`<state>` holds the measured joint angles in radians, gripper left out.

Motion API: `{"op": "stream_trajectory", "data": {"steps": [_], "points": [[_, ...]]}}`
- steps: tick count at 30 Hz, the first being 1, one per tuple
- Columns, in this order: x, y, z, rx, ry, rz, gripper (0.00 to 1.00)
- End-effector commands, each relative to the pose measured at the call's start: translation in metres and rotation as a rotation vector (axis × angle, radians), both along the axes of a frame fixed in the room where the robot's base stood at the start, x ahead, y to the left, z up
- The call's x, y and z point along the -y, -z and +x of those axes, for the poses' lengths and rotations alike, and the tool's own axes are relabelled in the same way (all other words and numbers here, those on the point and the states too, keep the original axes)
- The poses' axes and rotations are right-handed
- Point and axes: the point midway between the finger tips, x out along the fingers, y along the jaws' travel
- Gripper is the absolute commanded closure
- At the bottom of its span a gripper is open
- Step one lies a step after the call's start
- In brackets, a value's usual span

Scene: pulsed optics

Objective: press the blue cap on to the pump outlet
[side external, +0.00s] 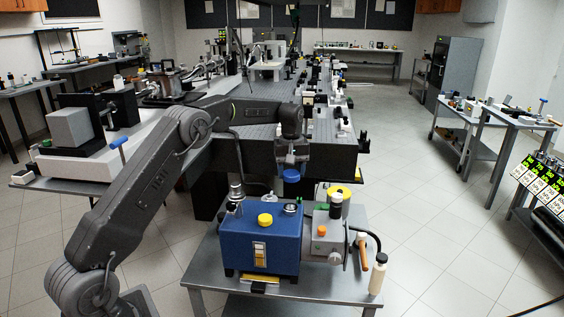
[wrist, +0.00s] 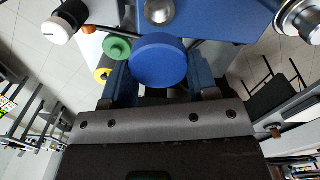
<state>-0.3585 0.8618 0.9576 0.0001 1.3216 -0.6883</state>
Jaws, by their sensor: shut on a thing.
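My gripper (side external: 291,160) is shut on the round blue cap (side external: 291,175), and holds it in the air above the back of the pump. In the wrist view the blue cap (wrist: 158,62) sits between the two fingers, its flat round face toward the camera. The pump (side external: 262,245) is a blue box with a grey motor housing (side external: 322,238) at its right. A metal fitting (side external: 292,208) stands on the pump's top right, and a taller one (side external: 236,195) at its left rear. I cannot tell which is the outlet. The cap is apart from both in the side view.
A yellow knob (side external: 265,220) is on the pump's top. A yellow ring (side external: 340,192) lies behind the motor housing; a green round part (wrist: 117,48) shows beside the cap. A bottle (side external: 377,275) stands at the right of the grey cart (side external: 335,292). An optical table is behind.

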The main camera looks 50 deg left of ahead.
Motion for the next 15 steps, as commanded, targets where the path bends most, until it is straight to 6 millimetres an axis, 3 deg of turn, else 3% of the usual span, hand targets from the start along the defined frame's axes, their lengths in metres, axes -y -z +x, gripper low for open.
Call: {"op": "stream_trajectory", "data": {"steps": [5,15], "points": [[0.0,0.019,0.0,-0.001,0.0,0.0,0.74],[0.0,0.021,0.0,0.0,0.0,0.0,0.74]]}}
